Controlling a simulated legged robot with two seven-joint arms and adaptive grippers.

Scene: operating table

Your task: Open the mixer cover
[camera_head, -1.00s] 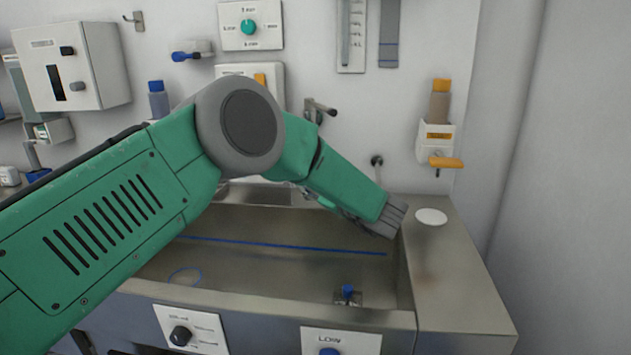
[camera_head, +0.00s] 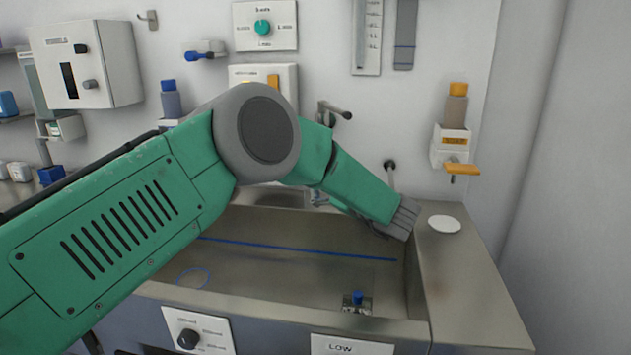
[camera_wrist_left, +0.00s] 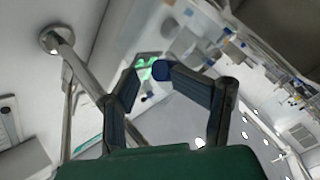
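No part is clearly marked as the mixer cover, so I cannot tell which one it is. My left arm crosses the head view from the left, over the steel sink (camera_head: 300,306), and ends in a grey part near the sink's right wall. My left gripper's fingers are not clearly seen there. In the left wrist view my left gripper (camera_wrist_left: 148,72) has its two bent fingers apart, with a narrow gap between the tips and nothing held. A small blue knob (camera_head: 357,297) sits on the sink floor. My right gripper is not in view.
A wall tap (camera_head: 335,112) stands behind my arm. A soap dispenser (camera_head: 452,146) with an orange lever hangs at right. A white disc (camera_head: 444,224) lies on the steel counter. A white cabinet (camera_head: 88,65) and a green-knob panel (camera_head: 264,26) are on the wall.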

